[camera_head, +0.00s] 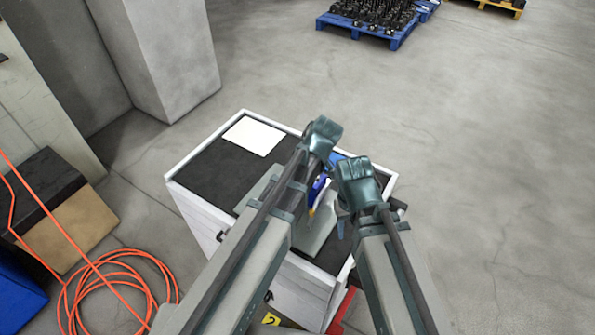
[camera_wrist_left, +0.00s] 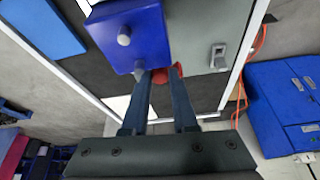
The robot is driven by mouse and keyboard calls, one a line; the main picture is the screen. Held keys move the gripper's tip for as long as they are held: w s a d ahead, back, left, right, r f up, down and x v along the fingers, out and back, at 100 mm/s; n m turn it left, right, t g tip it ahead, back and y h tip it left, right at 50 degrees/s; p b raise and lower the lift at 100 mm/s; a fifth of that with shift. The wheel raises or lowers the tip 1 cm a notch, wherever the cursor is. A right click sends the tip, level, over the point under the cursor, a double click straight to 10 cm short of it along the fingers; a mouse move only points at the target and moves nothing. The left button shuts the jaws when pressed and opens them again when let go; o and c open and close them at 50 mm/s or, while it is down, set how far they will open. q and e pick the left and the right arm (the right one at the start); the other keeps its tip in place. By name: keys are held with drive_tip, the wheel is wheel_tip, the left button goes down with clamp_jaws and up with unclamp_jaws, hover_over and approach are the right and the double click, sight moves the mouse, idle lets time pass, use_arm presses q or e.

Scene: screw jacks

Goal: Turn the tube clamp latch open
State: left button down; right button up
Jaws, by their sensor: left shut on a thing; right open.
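In the left wrist view, a blue block (camera_wrist_left: 128,38) with a grey round knob stands over the cabinet top. A small red part (camera_wrist_left: 160,76), which looks like the clamp's latch, shows at its lower edge. My left gripper (camera_wrist_left: 161,74) is shut on this red part; its fingers hide some of it. In the head view, a little of the blue clamp (camera_head: 318,184) shows between my arms, and my left arm hides the left gripper and latch. My right gripper (camera_head: 343,222) is open beside the clamp, on its right, and partly hidden by its own wrist.
The clamp stands on a grey plate (camera_head: 317,240) on a cabinet (camera_head: 204,167) with a black top. A white sheet (camera_head: 254,136) lies at its back left. An orange hose (camera_head: 118,280) coils on the floor at left. Blue pallets (camera_head: 370,28) stand far back; the right floor is clear.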

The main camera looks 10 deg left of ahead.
use_arm(q)
drive_tip(key=shift+s+m, duration=0.1)
drive_tip(key=shift+m, duration=0.5)
drive_tip(key=shift+t+h, duration=0.3)
drive_tip(key=c, duration=0.7)
unclamp_jaws()
use_arm(e)
drive_tip(key=shift+r, duration=0.1)
